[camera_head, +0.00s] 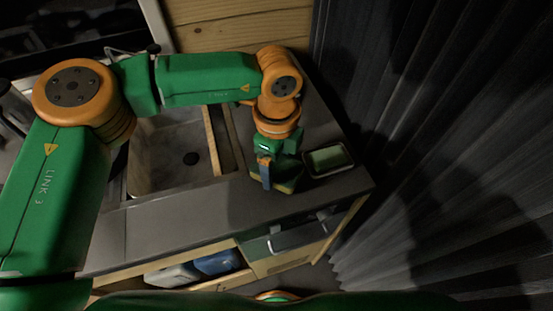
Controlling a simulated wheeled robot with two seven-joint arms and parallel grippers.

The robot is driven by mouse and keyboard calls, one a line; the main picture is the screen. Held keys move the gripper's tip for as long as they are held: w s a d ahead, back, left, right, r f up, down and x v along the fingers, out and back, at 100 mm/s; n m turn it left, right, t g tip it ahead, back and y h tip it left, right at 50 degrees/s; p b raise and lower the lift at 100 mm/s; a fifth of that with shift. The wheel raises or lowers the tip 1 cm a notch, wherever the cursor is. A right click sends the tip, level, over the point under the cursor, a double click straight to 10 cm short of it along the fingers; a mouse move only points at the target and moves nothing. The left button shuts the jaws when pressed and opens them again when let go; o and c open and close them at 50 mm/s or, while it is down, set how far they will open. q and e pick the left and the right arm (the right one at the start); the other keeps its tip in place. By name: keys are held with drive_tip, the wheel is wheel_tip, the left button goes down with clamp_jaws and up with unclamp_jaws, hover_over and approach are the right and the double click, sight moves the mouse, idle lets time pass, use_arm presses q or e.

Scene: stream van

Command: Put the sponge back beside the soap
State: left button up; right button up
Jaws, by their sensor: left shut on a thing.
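My left gripper (275,182) points down over the grey counter, to the right of the sink. It is shut on the sponge (287,187), of which only a dark green and yellowish edge shows below the fingers. The gripper covers most of the sponge, and I cannot tell whether it touches the counter. The green soap (328,158) lies in a pale-rimmed dish (348,166) just right of the gripper, near the counter's right end. My right gripper is not in view.
The sink (160,163), with a dark drain, is open left of the gripper. Bare counter (200,212) runs along the front. A grey curtain (430,130) hangs to the right. Below the counter are a front with a handle (290,238) and an open space holding a blue item (218,263).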

sight(277, 166)
use_arm(q)
drive_tip(key=shift+f, duration=0.4)
drive_tip(key=shift+f, duration=0.1)
drive_tip(key=shift+f+b, duration=0.1)
drive_tip(key=shift+b, duration=0.25)
drive_tip(key=o, duration=1.2)
drive_tip(key=shift+c, duration=0.2)
drive_tip(key=shift+r+p, duration=0.4)
drive_tip(key=shift+p, duration=0.05)
drive_tip(key=shift+r+b, duration=0.3)
wheel_tip(277, 166, up, 11)
drive_tip(key=shift+b, duration=0.45)
